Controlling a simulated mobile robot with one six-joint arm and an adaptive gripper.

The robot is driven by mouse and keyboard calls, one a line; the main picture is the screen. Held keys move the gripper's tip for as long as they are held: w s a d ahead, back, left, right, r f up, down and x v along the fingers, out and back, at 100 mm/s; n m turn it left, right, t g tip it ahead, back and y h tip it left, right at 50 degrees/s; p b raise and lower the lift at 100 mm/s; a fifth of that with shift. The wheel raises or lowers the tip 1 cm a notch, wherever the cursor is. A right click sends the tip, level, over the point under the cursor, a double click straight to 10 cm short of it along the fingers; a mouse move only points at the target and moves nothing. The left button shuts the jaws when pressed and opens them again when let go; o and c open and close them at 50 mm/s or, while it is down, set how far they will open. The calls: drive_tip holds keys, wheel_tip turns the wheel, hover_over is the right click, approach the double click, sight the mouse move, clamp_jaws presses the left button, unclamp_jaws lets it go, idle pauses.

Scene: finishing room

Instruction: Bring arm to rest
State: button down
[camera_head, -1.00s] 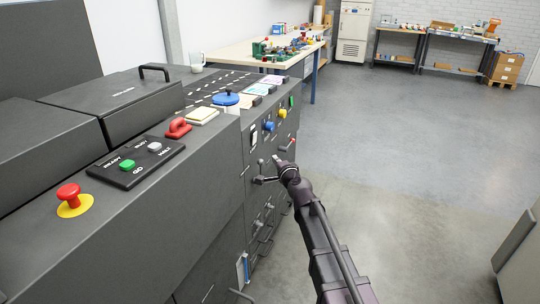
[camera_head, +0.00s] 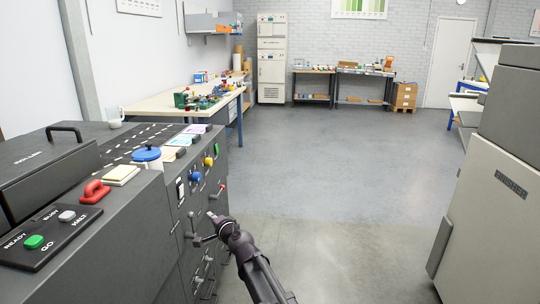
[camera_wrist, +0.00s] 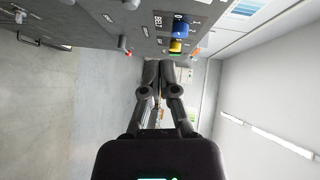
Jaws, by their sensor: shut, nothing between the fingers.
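My arm reaches forward from the bottom of the head view, over the floor and close to the side of the dark grey machine (camera_head: 150,235). My gripper (camera_head: 213,217) is at its far end, near the levers and knobs on the machine's side panel. In the wrist view my gripper (camera_wrist: 159,66) has its two fingers together, with nothing between them. The machine's panel runs along the top of that view, with a blue knob (camera_wrist: 180,29) and a yellow knob (camera_wrist: 176,46). I cannot tell from the head view whether the gripper touches a lever.
A beige machine (camera_head: 500,190) stands at the right. The grey floor (camera_head: 340,180) between the machines is clear. A workbench (camera_head: 165,102) with colourful parts stands beyond the dark machine. Shelving tables (camera_head: 315,72), a white cabinet (camera_head: 271,65) and cardboard boxes (camera_head: 404,95) line the back wall.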

drive_tip(key=s+d+f+n+g+h, duration=0.2)
drive_tip(key=s+d+f+n+g, duration=0.15)
drive_tip(key=d, duration=0.45)
drive_tip(key=s+d+f+n+g+h, duration=0.25)
drive_tip(key=d+f, duration=0.25)
drive_tip(key=d, duration=0.3)
drive_tip(key=s+d+f+n+g+h, duration=0.2)
drive_tip(key=s+d+f, duration=0.25)
drive_tip(key=d, duration=0.45)
drive_tip(key=s+d+f+g+h, duration=0.2)
drive_tip(key=s+d, duration=0.4)
drive_tip(key=d, duration=0.2)
drive_tip(key=s+d+f+g+h, duration=0.25)
drive_tip(key=s+d, duration=0.35)
drive_tip(key=d, duration=0.3)
wheel_tip(320, 180, up, 23)
drive_tip(key=w+p, duration=0.1)
drive_tip(key=p, duration=2.1)
drive_tip(key=shift+a, duration=0.25)
